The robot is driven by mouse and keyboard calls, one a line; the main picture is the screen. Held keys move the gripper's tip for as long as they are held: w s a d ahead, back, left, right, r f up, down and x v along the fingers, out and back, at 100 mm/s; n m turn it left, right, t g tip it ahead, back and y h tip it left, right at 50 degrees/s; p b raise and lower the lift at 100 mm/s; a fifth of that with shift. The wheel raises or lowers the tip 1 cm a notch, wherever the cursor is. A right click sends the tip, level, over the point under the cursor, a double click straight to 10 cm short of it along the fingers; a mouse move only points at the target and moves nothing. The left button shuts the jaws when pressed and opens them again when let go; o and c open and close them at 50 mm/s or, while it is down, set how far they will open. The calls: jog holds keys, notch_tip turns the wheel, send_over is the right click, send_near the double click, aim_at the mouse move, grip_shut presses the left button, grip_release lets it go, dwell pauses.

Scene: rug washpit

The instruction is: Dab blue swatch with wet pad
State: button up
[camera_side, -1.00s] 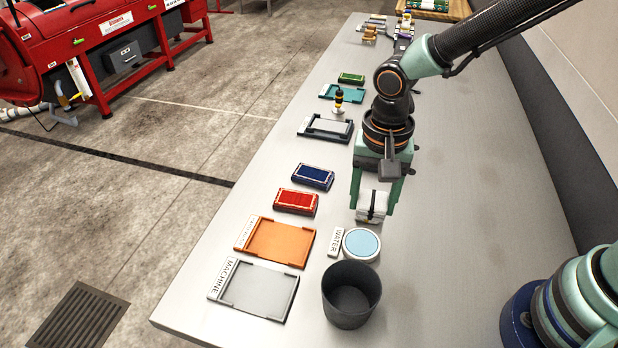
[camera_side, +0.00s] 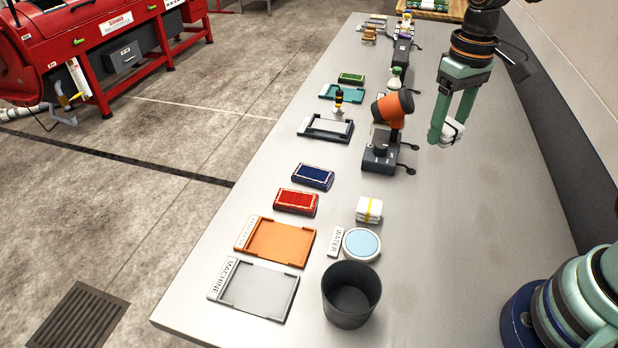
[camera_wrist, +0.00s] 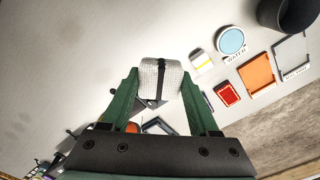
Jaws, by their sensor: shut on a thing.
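My gripper (camera_side: 452,128) is shut on a white pad (camera_side: 451,131) and holds it at the right of the side view, above the bare table. In the wrist view the held pad (camera_wrist: 160,78) has a dark strap and sits between the green fingers. The blue swatch (camera_side: 313,177) lies flat on the table behind the red swatch (camera_side: 296,202), well left of my gripper. In the wrist view the right finger hides most of the blue swatch. The round water dish (camera_side: 361,244) with pale blue water stands at the front. Whether the pad is wet cannot be told.
A second white pad with a yellow strap (camera_side: 369,209) lies behind the dish. A dark bin (camera_side: 350,295), an orange tray (camera_side: 280,242) and a grey tray (camera_side: 260,287) stand at the front. An orange and black device (camera_side: 388,125) stands mid-table. The table's right side is clear.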

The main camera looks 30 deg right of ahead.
dwell(0.3)
jog(key=w+a+f, duration=0.2)
jog(key=w+a, duration=0.5)
jog(key=w, duration=0.4)
send_over(313, 173)
notch_tip(313, 173, down, 8)
jog(key=shift+r, duration=0.15)
jog(key=shift+f, duration=2.8)
jog(key=shift+f, duration=0.7)
notch_tip(313, 173, up, 7)
jog(key=shift+r, duration=0.15)
